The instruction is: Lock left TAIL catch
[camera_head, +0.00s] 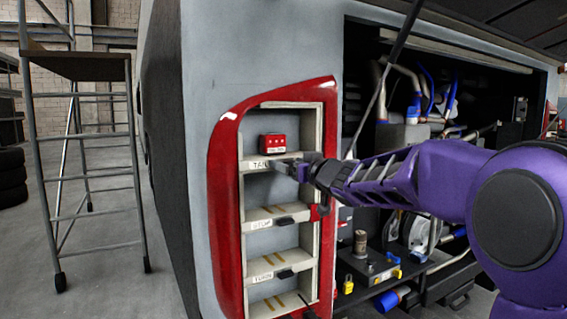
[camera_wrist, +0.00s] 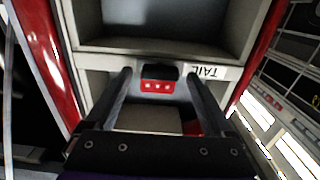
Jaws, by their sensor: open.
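The TAIL shelf (camera_head: 252,166) is the top labelled ledge in the red-framed lamp housing (camera_head: 224,190). In the wrist view its TAIL label (camera_wrist: 205,72) appears upside down. The black TAIL catch (camera_wrist: 160,71) sits on that ledge beside the label, between my open fingers; my gripper mostly hides it in the head view. A red block with white dots (camera_wrist: 157,87) shows right by the catch, and the head view shows a red block (camera_head: 272,143) above the ledge. My gripper (camera_head: 290,167) is open at the ledge, holding nothing. Contact with the catch cannot be told.
Lower ledges carry STOP (camera_head: 262,224) and TURN (camera_head: 262,277) labels, each with a black catch (camera_head: 285,221) beside it. An open engine bay (camera_head: 420,110) with pipes lies to the right.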

